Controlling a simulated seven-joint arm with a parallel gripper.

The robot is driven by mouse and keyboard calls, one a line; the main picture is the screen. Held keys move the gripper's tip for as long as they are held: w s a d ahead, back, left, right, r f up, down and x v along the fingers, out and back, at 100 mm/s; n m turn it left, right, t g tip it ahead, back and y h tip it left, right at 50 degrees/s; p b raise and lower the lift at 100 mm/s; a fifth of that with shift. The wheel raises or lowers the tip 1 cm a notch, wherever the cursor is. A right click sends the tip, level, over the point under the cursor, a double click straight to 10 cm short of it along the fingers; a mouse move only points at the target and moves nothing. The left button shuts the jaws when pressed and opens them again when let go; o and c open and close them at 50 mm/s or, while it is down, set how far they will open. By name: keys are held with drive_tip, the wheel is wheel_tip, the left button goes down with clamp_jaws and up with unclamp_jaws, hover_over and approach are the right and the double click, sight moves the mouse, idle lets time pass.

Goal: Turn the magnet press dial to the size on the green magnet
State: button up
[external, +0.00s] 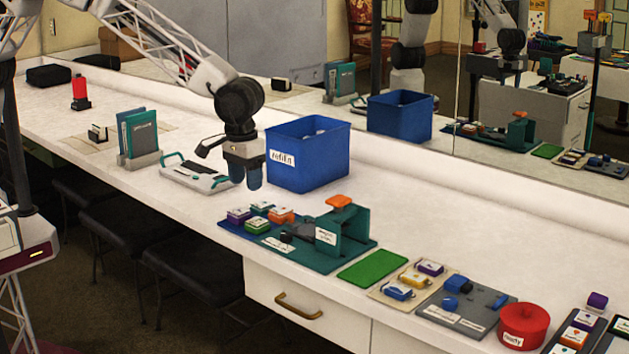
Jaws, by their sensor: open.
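The magnet press (352,228) is a dark green stand with an orange handle on top, on a green base in the middle of the counter. A small dark knob (286,237), which looks like the dial, sits at the left of the press base; its setting is too small to read. The green magnet (257,227) lies among several coloured magnets left of the press; the size on it cannot be read. My gripper (246,178) is open and empty, pointing down above the counter, behind and left of the magnets, apart from them and the press.
A blue bin (308,158) stands just right of my gripper. A white, teal-edged device (195,176) lies to its left, near upright teal books (138,136). Right of the press are a green mat (373,268), a grey board (465,306) and a red round container (524,322). A mirror backs the counter.

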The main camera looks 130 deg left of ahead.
drive_tip(key=s+d+r+m, duration=0.2)
drive_tip(key=s+d+r, duration=0.2)
drive_tip(key=d+r, duration=0.3)
drive_tip(key=shift+s+d+r+m, duration=0.35)
drive_tip(key=shift+s+d+m, duration=0.05)
drive_tip(key=shift+d, duration=1.2)
drive_tip(key=s+d+r+m+t, duration=0.1)
drive_tip(key=s+d+r+m, duration=0.35)
drive_tip(key=s+d, duration=0.6)
drive_tip(key=s+d+r+m, duration=0.3)
drive_tip(key=s+d+r, duration=0.3)
drive_tip(key=s+d, duration=0.5)
drive_tip(key=s+d+f+m, duration=0.1)
drive_tip(key=s+d, duration=0.3)
drive_tip(key=s, duration=0.4)
drive_tip(key=s+d+f+m, duration=0.1)
drive_tip(key=s+d+m, duration=0.2)
drive_tip(key=s, duration=0.5)
drive_tip(key=s+d+m+t, duration=0.1)
drive_tip(key=s+d+m, duration=0.2)
drive_tip(key=s+d, duration=0.2)
drive_tip(key=s, duration=0.3)
drive_tip(key=shift+f, duration=0.4)
